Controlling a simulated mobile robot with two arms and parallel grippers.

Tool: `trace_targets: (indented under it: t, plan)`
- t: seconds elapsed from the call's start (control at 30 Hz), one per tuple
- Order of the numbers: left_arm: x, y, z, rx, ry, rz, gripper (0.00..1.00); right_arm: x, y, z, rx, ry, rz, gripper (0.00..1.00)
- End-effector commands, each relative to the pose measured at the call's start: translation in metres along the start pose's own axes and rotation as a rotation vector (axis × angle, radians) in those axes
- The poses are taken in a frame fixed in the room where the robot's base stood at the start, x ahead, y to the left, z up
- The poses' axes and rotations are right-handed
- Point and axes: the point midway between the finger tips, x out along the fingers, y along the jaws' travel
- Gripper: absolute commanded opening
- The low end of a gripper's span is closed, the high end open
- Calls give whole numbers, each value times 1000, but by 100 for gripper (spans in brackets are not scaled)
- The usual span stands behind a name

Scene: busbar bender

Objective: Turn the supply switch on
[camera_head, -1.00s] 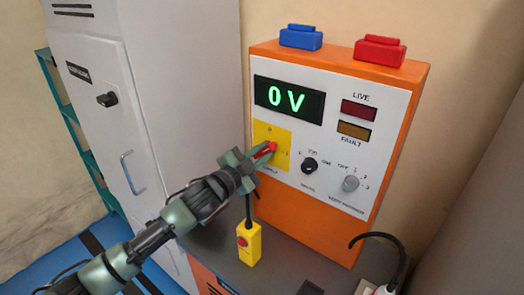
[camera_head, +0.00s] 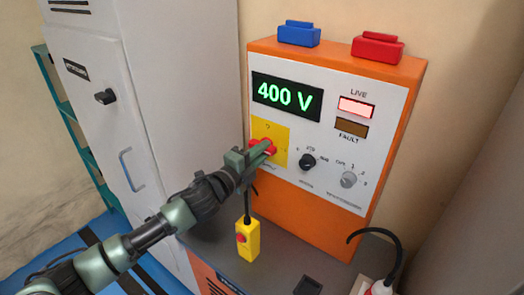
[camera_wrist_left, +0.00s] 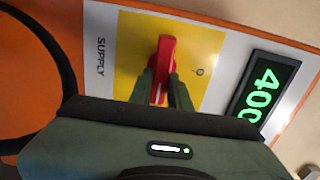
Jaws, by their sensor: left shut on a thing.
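The supply switch is a red handle (camera_wrist_left: 165,62) on a yellow plate (camera_wrist_left: 201,63) on the orange and white cabinet front. In the left wrist view my left gripper (camera_wrist_left: 163,85) is shut on the red handle, one finger on each side. In the head view my left gripper (camera_head: 258,151) covers part of the red handle (camera_head: 268,146) and the yellow plate. The display (camera_head: 287,96) reads 400 V in green. The LIVE lamp (camera_head: 355,106) is lit pale pink. My right gripper is not in view.
The FAULT lamp (camera_head: 351,128) is dull amber. A black knob (camera_head: 307,162) and a grey knob (camera_head: 348,179) sit right of the switch. A yellow pendant box (camera_head: 248,240) with a red button hangs below my gripper. A grey cabinet (camera_head: 185,90) stands left.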

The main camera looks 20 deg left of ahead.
Motion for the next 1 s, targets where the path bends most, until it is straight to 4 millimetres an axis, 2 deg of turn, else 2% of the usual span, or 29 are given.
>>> trace_targets:
  t: [0.6,0.63,0.7,1.0]
  plan:
    - [0,2,0,40,0,2,0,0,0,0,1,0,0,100]
    - [0,2,0,40,0,2,27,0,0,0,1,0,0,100]
    - [0,2,0,39,0,2,40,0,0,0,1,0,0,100]
    - [-1,1,0,37,0,1,40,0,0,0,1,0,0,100]
